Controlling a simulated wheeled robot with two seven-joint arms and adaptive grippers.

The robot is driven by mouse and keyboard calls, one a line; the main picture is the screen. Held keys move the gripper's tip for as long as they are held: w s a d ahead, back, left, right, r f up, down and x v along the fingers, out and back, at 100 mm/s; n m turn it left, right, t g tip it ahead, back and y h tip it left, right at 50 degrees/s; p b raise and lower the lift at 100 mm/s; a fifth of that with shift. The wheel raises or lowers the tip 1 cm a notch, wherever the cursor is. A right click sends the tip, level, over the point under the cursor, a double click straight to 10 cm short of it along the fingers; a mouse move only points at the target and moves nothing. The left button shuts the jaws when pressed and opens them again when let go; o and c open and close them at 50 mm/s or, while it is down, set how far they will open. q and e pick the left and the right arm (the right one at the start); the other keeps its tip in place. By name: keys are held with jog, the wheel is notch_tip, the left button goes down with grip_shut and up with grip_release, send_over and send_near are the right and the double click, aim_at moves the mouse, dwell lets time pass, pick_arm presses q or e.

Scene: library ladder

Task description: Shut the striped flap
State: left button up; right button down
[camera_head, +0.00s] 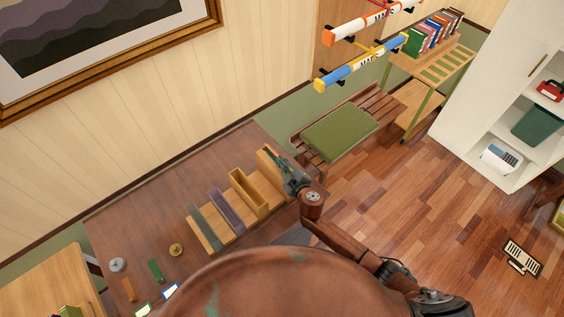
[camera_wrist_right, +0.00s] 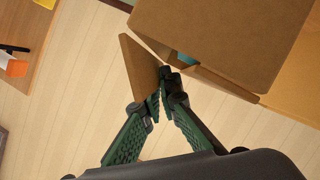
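In the head view a row of narrow wooden boxes stands on a light wooden base (camera_head: 235,236) on the dark table. One box has a grey-green top (camera_head: 206,226), one a purple top (camera_head: 227,210), one is open (camera_head: 249,193), and the far right one (camera_head: 268,163) is partly hidden by my right gripper (camera_head: 276,160). I cannot make out stripes on any of them. In the right wrist view my gripper (camera_wrist_right: 163,84) has its green fingers together at the tips, beside a tilted tan panel (camera_wrist_right: 139,65) on a tan box (camera_wrist_right: 225,40). Contact with the panel is unclear. My left gripper is not in view.
The dark wooden table (camera_head: 140,215) holds a grey round piece (camera_head: 117,264), a green block (camera_head: 156,270) and a brass knob (camera_head: 176,250). A bench with a green cushion (camera_head: 340,131) stands beyond. Wooden floor (camera_head: 430,185) is open at right.

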jog(key=shift+s+a+f+b, duration=0.15)
jog(key=shift+f+b, duration=0.15)
jog(key=shift+b, duration=0.4)
jog(key=shift+n+t+b, duration=0.3)
jog(key=shift+n+b, duration=0.1)
jog(key=shift+b, duration=0.05)
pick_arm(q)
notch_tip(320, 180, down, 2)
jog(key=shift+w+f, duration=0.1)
pick_arm(e)
jog(key=shift+r, duration=0.15)
jog(key=c, duration=2.6)
grip_release()
jog(key=shift+c, duration=0.2)
